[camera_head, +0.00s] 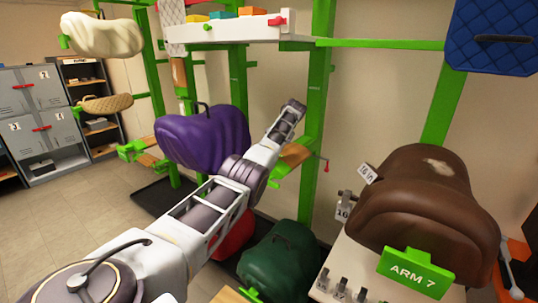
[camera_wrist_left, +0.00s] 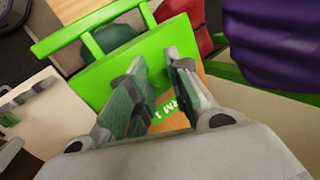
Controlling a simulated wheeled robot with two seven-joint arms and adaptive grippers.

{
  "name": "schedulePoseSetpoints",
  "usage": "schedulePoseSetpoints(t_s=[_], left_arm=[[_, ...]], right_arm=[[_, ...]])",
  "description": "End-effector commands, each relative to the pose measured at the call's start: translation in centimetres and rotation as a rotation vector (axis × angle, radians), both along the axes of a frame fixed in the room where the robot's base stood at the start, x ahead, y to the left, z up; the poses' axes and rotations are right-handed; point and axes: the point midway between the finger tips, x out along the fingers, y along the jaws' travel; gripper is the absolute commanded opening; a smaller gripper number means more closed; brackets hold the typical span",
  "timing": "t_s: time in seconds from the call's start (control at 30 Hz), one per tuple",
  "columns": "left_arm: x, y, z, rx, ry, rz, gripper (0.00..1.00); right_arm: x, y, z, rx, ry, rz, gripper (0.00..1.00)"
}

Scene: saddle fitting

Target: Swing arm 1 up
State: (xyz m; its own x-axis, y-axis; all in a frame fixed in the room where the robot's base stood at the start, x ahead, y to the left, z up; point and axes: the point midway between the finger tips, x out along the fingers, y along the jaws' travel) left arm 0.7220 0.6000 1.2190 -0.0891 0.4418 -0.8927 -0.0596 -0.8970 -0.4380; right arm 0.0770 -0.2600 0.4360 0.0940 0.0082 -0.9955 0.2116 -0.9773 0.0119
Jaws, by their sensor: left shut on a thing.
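Arm 1 (camera_wrist_left: 92,80) is a flat green piece with an orange-brown wood part and a partly covered "ARM 1" label in the left wrist view. My left gripper (camera_wrist_left: 162,68) is shut on arm 1, with its two fingers over the green part. The fingers cover part of the label. In the head view my left arm reaches from the lower left to the middle, and its fingers cannot be made out there. My right gripper is not in view.
A purple saddle (camera_head: 205,138) hangs beside my left arm. A green saddle (camera_head: 278,262) and a red one (camera_head: 235,238) are lower. A brown saddle (camera_head: 425,205) stands at right behind the "ARM 7" plate (camera_head: 415,273). Green posts (camera_head: 317,110) rise behind my arm.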

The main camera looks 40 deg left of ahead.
Motion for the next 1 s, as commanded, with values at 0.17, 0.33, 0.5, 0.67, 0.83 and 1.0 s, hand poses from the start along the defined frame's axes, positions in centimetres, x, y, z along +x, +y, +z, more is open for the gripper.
schedulePoseSetpoints(t_s=[0.17,0.33,0.5,0.67,0.83,1.0], left_arm=[[0.06,-0.20,0.34,0.001,0.004,-0.002,0.00],[0.05,-0.21,0.31,0.002,0.005,-0.002,0.00],[0.05,-0.21,0.27,0.001,0.006,-0.001,0.22],[0.01,-0.20,0.26,0.001,0.007,-0.001,0.42],[-0.01,-0.21,0.24,0.000,0.008,-0.001,0.43],[-0.02,-0.22,0.26,0.000,0.008,-0.001,0.43]], right_arm=[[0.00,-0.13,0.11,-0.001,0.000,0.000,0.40],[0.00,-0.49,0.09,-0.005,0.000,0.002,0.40],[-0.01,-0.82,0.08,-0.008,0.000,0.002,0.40],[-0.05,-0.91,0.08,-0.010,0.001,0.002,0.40],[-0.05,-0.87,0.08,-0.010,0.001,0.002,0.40],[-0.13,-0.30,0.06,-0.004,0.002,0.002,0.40]])
